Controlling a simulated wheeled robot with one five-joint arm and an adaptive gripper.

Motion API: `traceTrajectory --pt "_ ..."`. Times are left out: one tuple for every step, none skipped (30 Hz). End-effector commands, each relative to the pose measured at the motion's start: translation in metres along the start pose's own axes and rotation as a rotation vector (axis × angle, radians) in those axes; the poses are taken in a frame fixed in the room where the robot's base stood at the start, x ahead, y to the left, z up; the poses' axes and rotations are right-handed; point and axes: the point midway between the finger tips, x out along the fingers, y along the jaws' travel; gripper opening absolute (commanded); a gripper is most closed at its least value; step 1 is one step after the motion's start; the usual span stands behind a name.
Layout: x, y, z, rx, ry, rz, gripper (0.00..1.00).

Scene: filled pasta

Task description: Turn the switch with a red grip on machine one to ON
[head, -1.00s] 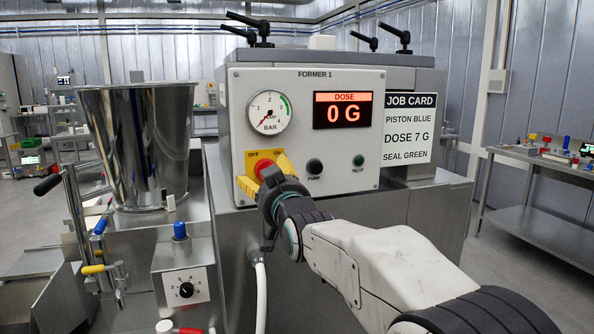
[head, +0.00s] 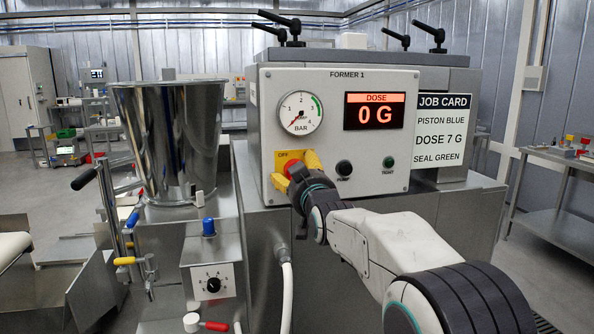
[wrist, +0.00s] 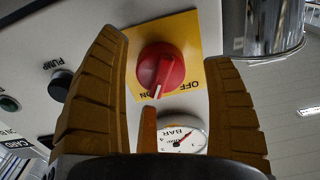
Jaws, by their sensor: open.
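The switch with a red grip (wrist: 160,68) sits on a yellow plate (wrist: 190,42) low on the left of the machine one panel, labelled FORMER 1 (head: 340,82). In the head view the red grip (head: 291,165) is partly hidden by my gripper (head: 295,170). In the wrist view my gripper (wrist: 166,52) is open, with one yellow finger on each side of the grip and gaps to both. The white mark on the grip points toward the label side, seemingly between OFF and ON; I cannot tell exactly.
A pressure gauge (head: 301,113) is above the switch. The PUMP button (head: 344,168) and a green button (head: 389,163) are to its right. A steel hopper (head: 170,140) stands left of the panel, with a black dial (head: 213,285) and a white hose (head: 287,295) below.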

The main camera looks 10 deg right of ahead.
Motion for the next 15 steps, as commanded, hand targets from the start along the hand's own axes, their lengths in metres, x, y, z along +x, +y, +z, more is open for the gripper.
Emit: traceTrajectory --pt "0.005 0.0 -0.001 0.0 -0.001 0.0 0.76" --pt "0.007 0.0 -0.001 0.0 -0.001 0.0 0.76" --pt "0.009 0.0 -0.001 0.0 -0.001 0.0 0.76" --pt "0.011 0.0 -0.001 0.0 -0.001 0.0 0.76" --pt "0.013 0.0 -0.001 0.0 0.0 0.0 0.76" --pt "0.014 0.0 -0.001 0.0 0.0 0.0 0.76" --pt "0.015 0.0 0.0 0.0 0.0 0.0 0.76" --pt "0.015 0.0 0.0 0.0 0.0 0.0 0.76" --pt "0.016 0.0 0.0 0.0 0.0 0.0 0.76" --pt "0.016 0.0 0.0 0.0 0.0 0.0 0.76" --pt "0.017 0.0 0.0 0.0 0.0 0.0 0.76" --pt "0.017 0.0 0.0 0.0 0.0 0.0 0.76" --pt "0.017 0.0 0.0 0.0 0.0 0.0 0.76" --pt "0.017 0.0 0.0 0.0 0.0 0.0 0.76" --pt "0.017 0.0 0.0 0.0 0.0 0.0 0.76"
